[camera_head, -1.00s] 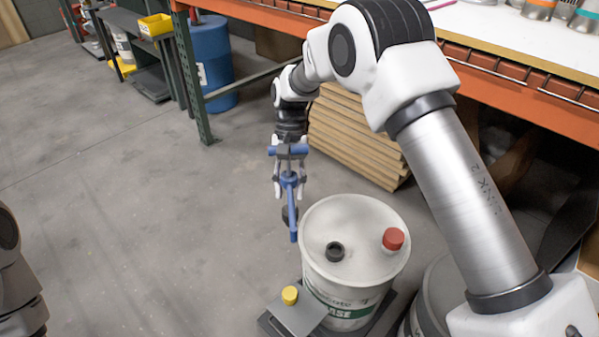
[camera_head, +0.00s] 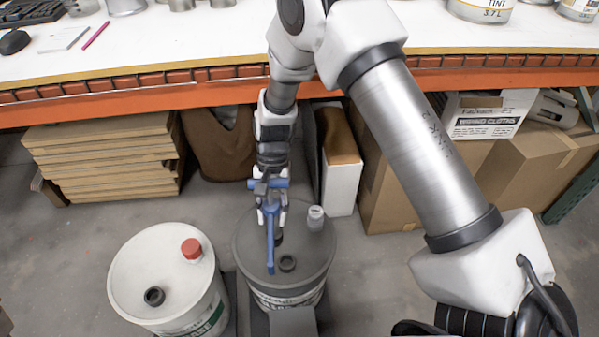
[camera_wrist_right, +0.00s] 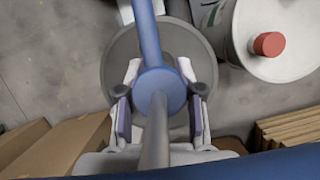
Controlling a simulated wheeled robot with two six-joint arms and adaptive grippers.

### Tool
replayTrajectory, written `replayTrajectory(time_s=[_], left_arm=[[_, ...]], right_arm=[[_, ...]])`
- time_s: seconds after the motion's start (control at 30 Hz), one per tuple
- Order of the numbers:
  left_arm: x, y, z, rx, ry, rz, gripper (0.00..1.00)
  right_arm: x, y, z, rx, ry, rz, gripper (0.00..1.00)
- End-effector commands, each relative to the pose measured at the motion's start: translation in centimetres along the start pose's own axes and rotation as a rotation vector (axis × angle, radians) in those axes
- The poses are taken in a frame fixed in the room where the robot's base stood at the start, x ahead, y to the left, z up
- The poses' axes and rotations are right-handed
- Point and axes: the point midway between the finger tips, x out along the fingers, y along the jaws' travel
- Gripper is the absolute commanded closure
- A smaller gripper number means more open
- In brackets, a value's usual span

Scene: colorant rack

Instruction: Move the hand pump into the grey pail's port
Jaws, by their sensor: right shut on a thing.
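The hand pump (camera_head: 271,240) is blue with a crossbar handle and a spout. My right gripper (camera_head: 270,212) is shut on its body and holds it roughly upright over the back left part of the grey pail's lid (camera_head: 252,243). The pail's port (camera_head: 287,263) is a dark ring, nearer the front and slightly right of the pump. In the right wrist view, the pump's blue disc (camera_wrist_right: 160,90) sits between the fingers, with the grey lid (camera_wrist_right: 122,48) behind. My left gripper is out of view.
A white pail (camera_head: 150,260) with a red cap (camera_head: 191,248) and a dark port (camera_head: 154,296) stands to the left. A pale cap (camera_head: 316,217) rises from the grey lid's back right. The orange-edged workbench (camera_head: 130,105), stacked boards (camera_head: 105,155) and boxes are behind.

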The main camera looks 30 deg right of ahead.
Motion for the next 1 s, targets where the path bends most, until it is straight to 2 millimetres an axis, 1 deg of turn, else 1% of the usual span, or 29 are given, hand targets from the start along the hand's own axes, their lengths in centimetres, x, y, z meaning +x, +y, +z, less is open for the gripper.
replayTrajectory(time_s=[0.03, 0.1, 0.17, 0.3, 0.47, 0.67, 0.7, 1.0], left_arm=[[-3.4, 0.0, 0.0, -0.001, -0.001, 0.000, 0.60], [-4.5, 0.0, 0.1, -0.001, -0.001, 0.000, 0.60], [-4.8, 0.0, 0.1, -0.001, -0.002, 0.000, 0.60], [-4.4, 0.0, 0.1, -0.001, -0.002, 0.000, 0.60], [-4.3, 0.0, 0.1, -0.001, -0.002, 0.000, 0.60], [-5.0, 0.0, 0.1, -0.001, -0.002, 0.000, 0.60], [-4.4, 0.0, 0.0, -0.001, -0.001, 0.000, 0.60], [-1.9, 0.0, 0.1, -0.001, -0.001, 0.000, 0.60]], right_arm=[[-1.7, 1.1, 1.6, 0.095, -0.009, -0.035, 1.00], [-1.4, 2.1, 2.2, 0.206, -0.007, -0.082, 1.00], [-1.1, 2.7, 2.4, 0.264, -0.004, -0.108, 1.00], [-0.4, 3.0, 2.3, 0.297, 0.000, -0.123, 1.00], [-0.3, 2.9, 2.2, 0.293, 0.000, -0.123, 1.00], [-0.5, 2.9, 2.4, 0.294, -0.004, -0.122, 1.00], [0.2, 2.9, 2.1, 0.293, -0.003, -0.122, 1.00], [3.5, 2.9, 0.7, 0.293, -0.003, -0.123, 1.00]])
